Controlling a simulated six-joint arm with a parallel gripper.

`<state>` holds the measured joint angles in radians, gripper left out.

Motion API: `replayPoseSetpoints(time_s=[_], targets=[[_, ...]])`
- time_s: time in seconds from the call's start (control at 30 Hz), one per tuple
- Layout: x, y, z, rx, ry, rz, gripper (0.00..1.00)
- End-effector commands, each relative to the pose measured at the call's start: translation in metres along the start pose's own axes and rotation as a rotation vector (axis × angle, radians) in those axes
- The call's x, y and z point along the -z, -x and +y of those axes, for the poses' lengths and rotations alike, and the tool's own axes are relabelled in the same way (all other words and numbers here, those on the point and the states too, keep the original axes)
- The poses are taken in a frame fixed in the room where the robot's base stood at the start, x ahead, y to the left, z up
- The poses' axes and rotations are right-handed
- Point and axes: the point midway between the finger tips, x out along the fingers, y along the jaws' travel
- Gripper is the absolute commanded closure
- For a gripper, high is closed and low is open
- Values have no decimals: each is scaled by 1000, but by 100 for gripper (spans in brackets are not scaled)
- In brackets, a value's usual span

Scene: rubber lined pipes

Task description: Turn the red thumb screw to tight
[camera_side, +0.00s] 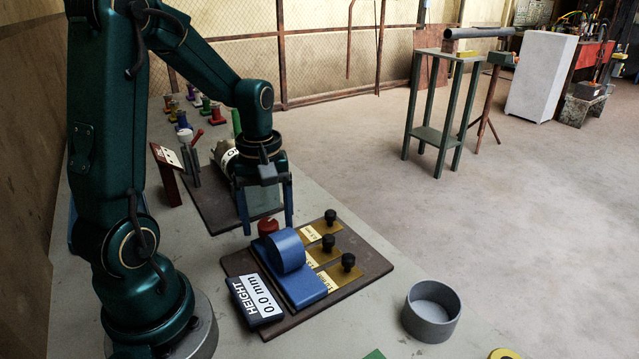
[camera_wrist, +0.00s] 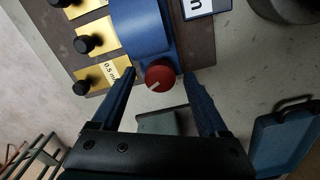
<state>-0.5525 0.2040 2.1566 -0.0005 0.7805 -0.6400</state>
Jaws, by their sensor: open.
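The red thumb screw (camera_side: 268,226) stands at the back end of a blue block (camera_side: 290,257) on a dark board. In the wrist view the red thumb screw (camera_wrist: 160,76) is round with a pale line on its top and lies between my finger lines, a little beyond the tips. My gripper (camera_side: 268,228) points down with its fingers spread to either side of the screw. In the wrist view my gripper (camera_wrist: 161,74) is open and empty. I cannot tell whether either fingertip touches the screw.
Brass plates with black knobs (camera_side: 329,242) sit right of the blue block. A "HEIGHT 0.0 mm" display (camera_side: 258,299) lies at the board's front left. A grey round cup (camera_side: 432,311) stands to the right. Colored spools (camera_side: 205,104) and a small sign (camera_side: 167,158) stand behind.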

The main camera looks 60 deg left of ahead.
Motion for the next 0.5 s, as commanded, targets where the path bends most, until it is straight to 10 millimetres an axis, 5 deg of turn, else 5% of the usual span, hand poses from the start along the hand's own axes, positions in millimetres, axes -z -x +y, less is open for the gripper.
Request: replayPoseSetpoints(time_s=[0.03,0.23,0.5], targets=[[0,0,0,0,0,0,23],[0,0,0,0,0,0,100],[0,0,0,0,-108,0,100]])
